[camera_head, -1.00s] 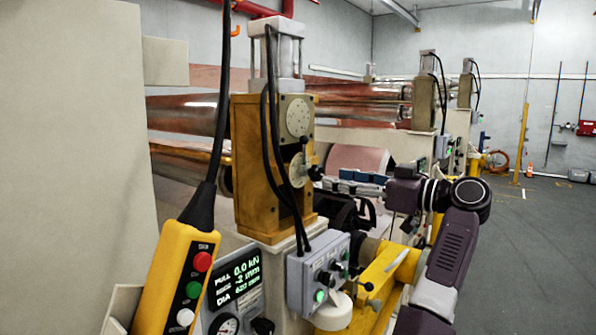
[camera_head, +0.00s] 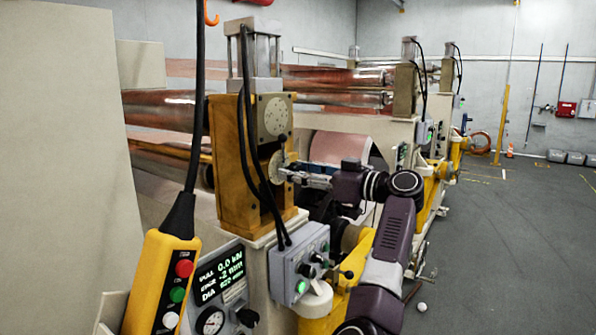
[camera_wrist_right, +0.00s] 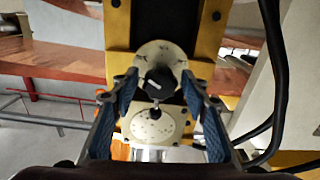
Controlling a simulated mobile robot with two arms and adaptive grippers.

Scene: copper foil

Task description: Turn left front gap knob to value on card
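The front roll stand (camera_head: 228,165) is a yellow-brown housing with two round pale plates. The upper plate (camera_head: 272,117) has dots. The lower dial (camera_head: 277,167) is partly covered by my right gripper (camera_head: 292,173). In the right wrist view, a black knob (camera_wrist_right: 159,83) with a white mark sits on the pale dial (camera_wrist_right: 161,56). The fingers of my right gripper (camera_wrist_right: 160,92) stand open on both sides of the knob, with gaps visible. A small black-tipped lever (camera_wrist_right: 155,112) shows beside the dotted plate (camera_wrist_right: 153,128). My left gripper is out of view. No readable card shows.
A grey control box (camera_head: 298,265) sits below the stand. A yellow pendant (camera_head: 160,282) hangs at the front left, beside a display panel (camera_head: 222,275). Black cables (camera_head: 252,150) hang close to the dials.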

